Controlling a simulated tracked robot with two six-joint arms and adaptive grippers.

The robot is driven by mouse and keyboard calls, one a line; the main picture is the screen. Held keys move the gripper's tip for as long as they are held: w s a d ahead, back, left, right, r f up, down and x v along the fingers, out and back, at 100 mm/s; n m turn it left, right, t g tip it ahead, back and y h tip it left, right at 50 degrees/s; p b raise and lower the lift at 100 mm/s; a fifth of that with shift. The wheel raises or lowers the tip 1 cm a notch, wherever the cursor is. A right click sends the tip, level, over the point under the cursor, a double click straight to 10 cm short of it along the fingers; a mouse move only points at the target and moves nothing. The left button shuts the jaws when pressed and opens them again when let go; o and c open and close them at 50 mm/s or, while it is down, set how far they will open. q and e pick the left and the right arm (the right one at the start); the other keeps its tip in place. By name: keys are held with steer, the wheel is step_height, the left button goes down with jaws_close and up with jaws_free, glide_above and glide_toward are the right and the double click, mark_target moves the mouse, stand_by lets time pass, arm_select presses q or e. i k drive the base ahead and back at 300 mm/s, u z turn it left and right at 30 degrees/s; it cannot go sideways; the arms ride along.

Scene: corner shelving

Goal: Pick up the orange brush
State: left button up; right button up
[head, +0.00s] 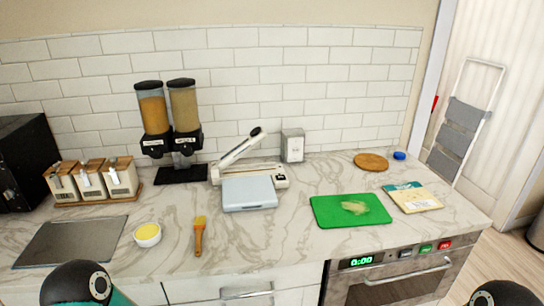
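The orange brush (198,238) lies on the marble counter near its front edge. Its orange handle points toward the front and its yellow bristles point toward the wall. It lies just right of a white bowl with yellow contents (147,234), apart from it. A dark rounded part of my own arm shows at the bottom left, and another at the bottom right corner. Neither gripper's fingers are in view, and nothing touches the brush.
Left of the bowl lies a grey slab (70,242). Behind the brush stand a twin dispenser (184,110) and a pale blue-grey box (249,193). A green board (330,214) lies to the right, above the oven (395,275). Counter around the brush is clear.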

mark_target(199, 222)
steer(key=u, duration=0.5)
steer(key=k, duration=1.25)
steer(key=u, duration=0.9)
steer(key=i, duration=1.5)
steer(key=z, duration=0.5)
